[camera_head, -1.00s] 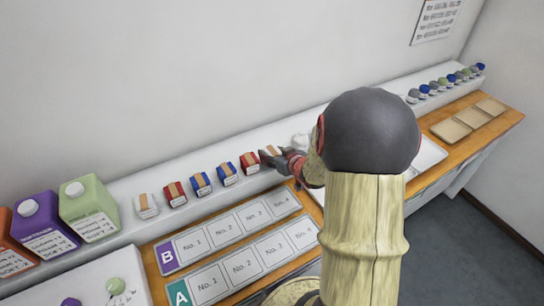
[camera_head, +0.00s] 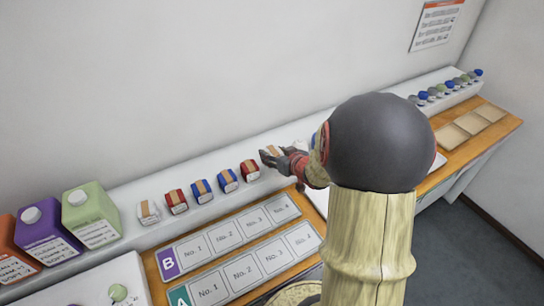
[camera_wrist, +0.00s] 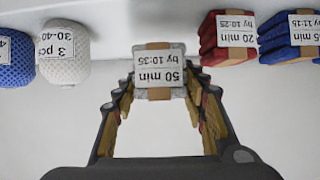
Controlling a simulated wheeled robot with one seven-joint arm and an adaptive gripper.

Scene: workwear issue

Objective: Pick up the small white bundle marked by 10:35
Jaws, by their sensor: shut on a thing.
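The small white bundle (camera_wrist: 159,70) has a tan band and a label reading "50 min, by 10:35", upside down in the wrist view. My gripper (camera_wrist: 160,88) is shut on it, one finger on each side. In the head view the bundle (camera_head: 272,151) shows mostly as its tan band between the fingertips of my gripper (camera_head: 271,156). It is at the right end of the row of bundles on the white ledge (camera_head: 110,248). Whether its underside touches the ledge cannot be told.
A red bundle (camera_wrist: 227,42) labelled 10:25 is close beside it, then a blue one (camera_wrist: 290,36). A white knitted roll (camera_wrist: 63,52) is on the other side. Another white bundle (camera_head: 148,212) and cartons (camera_head: 90,215) stand left. Boards with numbered fields (camera_head: 228,238) lie in front.

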